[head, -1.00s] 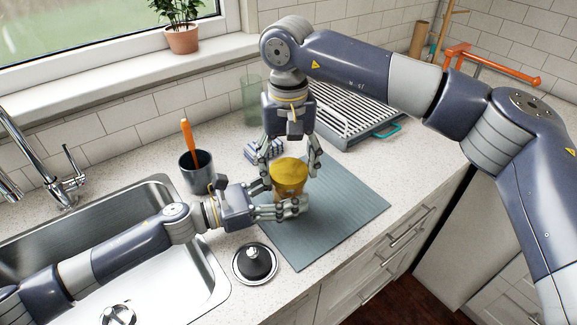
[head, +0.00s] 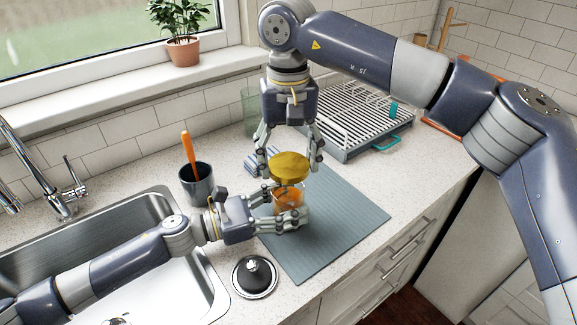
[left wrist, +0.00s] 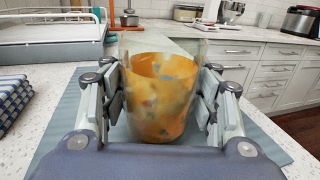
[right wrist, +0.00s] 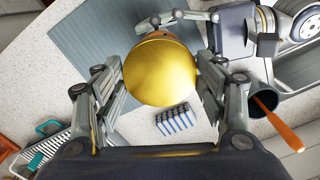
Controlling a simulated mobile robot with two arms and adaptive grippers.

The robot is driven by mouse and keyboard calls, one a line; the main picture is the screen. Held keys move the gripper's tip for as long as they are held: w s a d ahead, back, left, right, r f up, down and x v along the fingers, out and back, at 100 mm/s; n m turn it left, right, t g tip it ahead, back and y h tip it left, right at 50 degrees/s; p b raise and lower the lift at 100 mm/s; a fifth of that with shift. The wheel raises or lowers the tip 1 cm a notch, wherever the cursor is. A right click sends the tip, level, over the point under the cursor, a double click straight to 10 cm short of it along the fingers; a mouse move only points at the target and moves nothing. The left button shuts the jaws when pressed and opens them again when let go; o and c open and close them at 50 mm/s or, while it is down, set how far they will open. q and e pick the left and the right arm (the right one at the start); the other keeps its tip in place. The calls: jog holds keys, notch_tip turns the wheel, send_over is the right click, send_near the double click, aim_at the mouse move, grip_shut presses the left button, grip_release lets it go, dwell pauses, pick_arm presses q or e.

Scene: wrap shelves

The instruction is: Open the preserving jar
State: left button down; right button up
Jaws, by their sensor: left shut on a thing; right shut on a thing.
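The preserving jar (head: 290,200) is glass with orange contents and stands on the grey-blue mat (head: 345,225). My left gripper (head: 286,208) is shut around its body from the side; in the left wrist view the jar (left wrist: 160,95) sits between the fingers with its top open. The gold lid (head: 290,167) is held above the jar, apart from it, by my right gripper (head: 290,158). In the right wrist view the lid (right wrist: 160,73) is between the fingers and hides most of the jar.
A black round stopper-like lid (head: 254,276) lies on the counter before the mat. A dark cup (head: 197,184) with an orange-handled tool stands left. A dish rack (head: 350,120) and folded checked cloth (head: 262,160) are behind. The sink (head: 120,250) is at left.

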pick_arm(q)
jog(key=c, duration=0.5)
grip_release()
